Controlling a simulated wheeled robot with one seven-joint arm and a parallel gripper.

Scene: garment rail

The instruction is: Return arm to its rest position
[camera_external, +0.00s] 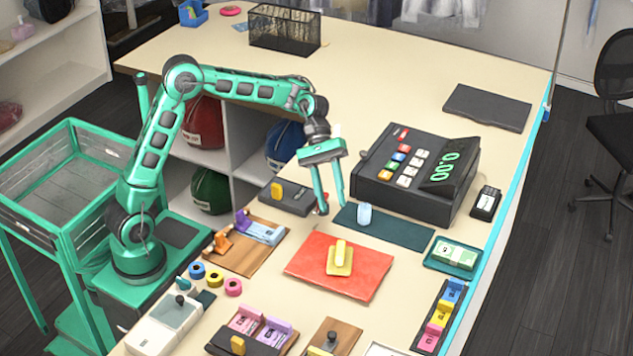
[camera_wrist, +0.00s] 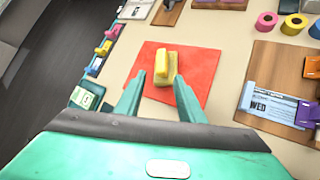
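My green arm reaches out over the counter from its base at the left. My gripper (camera_external: 332,200) points downward above the counter, near the dark green mat and behind the red mat. Its two fingers are apart with nothing between them. In the wrist view my gripper (camera_wrist: 160,95) shows both fingertips spread, with the yellow block (camera_wrist: 166,64) seen beyond them. That yellow block (camera_external: 341,257) sits on the red mat (camera_external: 310,271), apart from the fingers.
A dark cash register (camera_external: 415,175) stands right of my gripper. A small pale cylinder (camera_external: 364,214) stands on the dark green mat (camera_external: 405,231) close by. A wooden board with tickets (camera_external: 240,258) and tape rolls (camera_external: 214,279) lie toward my base. The counter's far part is mostly clear.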

